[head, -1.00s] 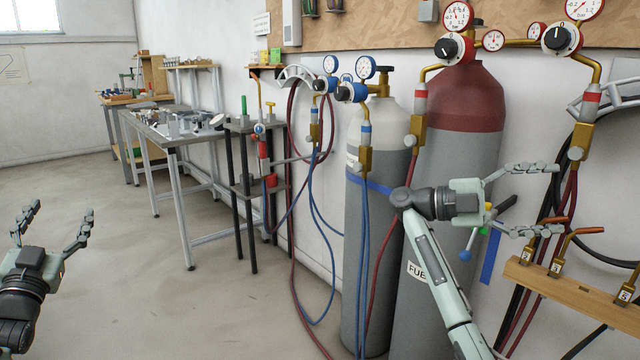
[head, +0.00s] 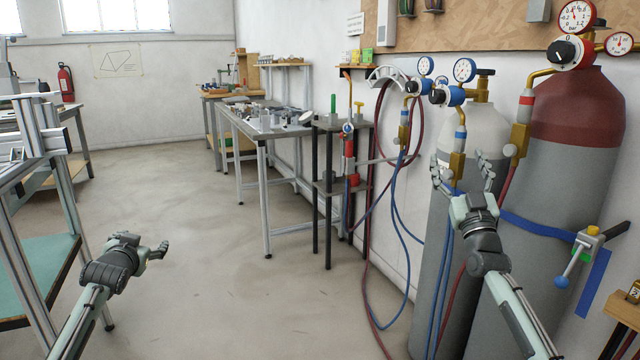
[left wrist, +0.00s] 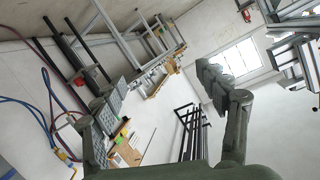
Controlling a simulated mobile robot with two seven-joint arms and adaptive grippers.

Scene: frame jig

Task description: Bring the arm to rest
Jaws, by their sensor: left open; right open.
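My left gripper (head: 150,252) is at the lower left of the head view, over bare floor, with its fingers pointing right. It also shows in the left wrist view (left wrist: 168,98), its two fingers wide apart with nothing between them. My right gripper (head: 468,172) is at the right of the head view, fingers pointing up, in front of the grey gas cylinder with the white top (head: 478,130). It is open and holds nothing that I can see. Whether it touches the cylinder I cannot tell.
A red-topped cylinder (head: 575,110) with gauges and hoses stands at the right. A black-legged stand (head: 328,190) and a metal table (head: 262,130) line the wall. A frame bench with a teal shelf (head: 40,265) is close at the left. The middle floor is clear.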

